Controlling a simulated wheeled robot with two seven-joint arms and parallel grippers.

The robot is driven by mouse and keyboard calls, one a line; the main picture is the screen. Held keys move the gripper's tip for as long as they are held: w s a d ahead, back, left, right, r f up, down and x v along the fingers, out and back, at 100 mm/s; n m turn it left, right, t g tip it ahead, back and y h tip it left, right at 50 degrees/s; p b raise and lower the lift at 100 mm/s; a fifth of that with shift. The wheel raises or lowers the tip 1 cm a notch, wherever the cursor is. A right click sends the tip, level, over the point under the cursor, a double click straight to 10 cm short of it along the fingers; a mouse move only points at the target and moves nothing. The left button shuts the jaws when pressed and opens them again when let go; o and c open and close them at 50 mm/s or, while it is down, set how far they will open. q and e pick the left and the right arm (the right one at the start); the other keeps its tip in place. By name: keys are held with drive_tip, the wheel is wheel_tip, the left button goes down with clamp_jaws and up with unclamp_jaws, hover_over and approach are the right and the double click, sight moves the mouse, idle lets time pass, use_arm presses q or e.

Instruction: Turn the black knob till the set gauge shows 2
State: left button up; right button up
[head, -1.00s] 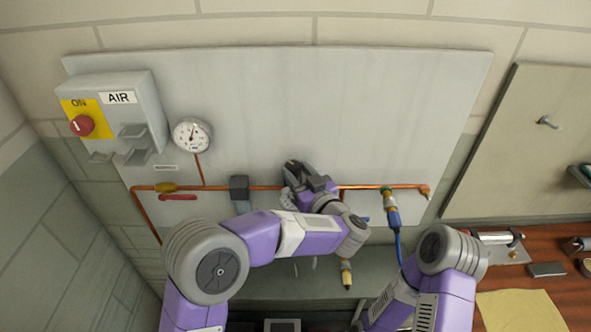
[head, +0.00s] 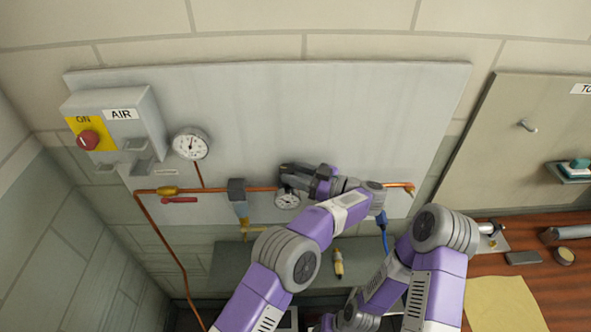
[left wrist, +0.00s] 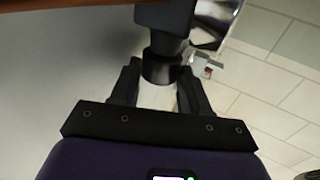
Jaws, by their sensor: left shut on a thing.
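The black knob (left wrist: 160,66) shows in the left wrist view between my left gripper's two fingers, below a dark block on the pipe. My left gripper (left wrist: 160,82) is shut on it. In the head view my left gripper (head: 288,172) reaches the copper pipe from the right and hides the knob. The small round white set gauge (head: 287,199) sits just below the gripper; its needle is too small to read. My right arm is at the lower right of the head view, and its gripper does not show.
A larger gauge (head: 190,144) stands left on the grey panel (head: 310,110). The air box (head: 118,122) with its red knob (head: 88,140) is at the far left. A copper pipe (head: 210,189) carries a dark block (head: 237,190). A wooden bench (head: 545,265) is at the right.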

use_arm(q)
drive_tip(key=shift+n+g+p, duration=0.3)
drive_tip(key=shift+g, duration=0.1)
drive_tip(key=shift+w, duration=0.1)
idle(0.3)
drive_tip(key=o, duration=0.9)
drive_tip(key=shift+o, duration=0.8)
drive_tip(key=shift+a, duration=0.1)
drive_tip(key=shift+r, duration=0.1)
